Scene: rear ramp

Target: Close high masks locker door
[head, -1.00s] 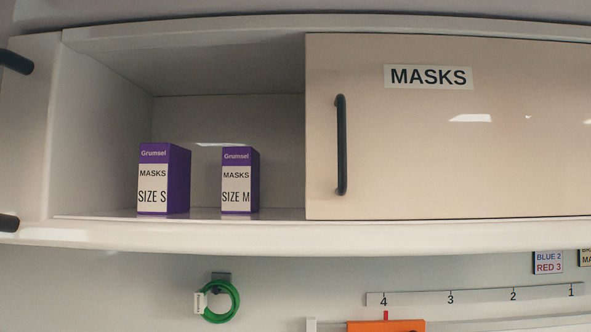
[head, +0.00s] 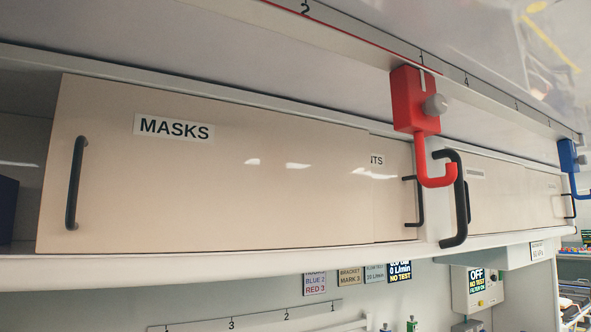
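The masks locker door (head: 220,190) is a beige sliding panel with a "MASKS" label (head: 174,129) and a black vertical handle (head: 75,183) near its left edge. To its left the locker is open, showing the dark interior (head: 22,150) and part of a dark blue or purple box (head: 7,208) at the picture's left edge. The door's right end overlaps another beige panel (head: 395,190) whose label is mostly hidden, with only "NTS" showing. My gripper is not in the head view.
A red hook bracket (head: 416,110) hangs from an overhead numbered rail (head: 350,35), in front of the lockers at right. A blue hook (head: 570,160) hangs farther right. Below are a numbered strip (head: 250,318), small signs and a grey control box (head: 477,290).

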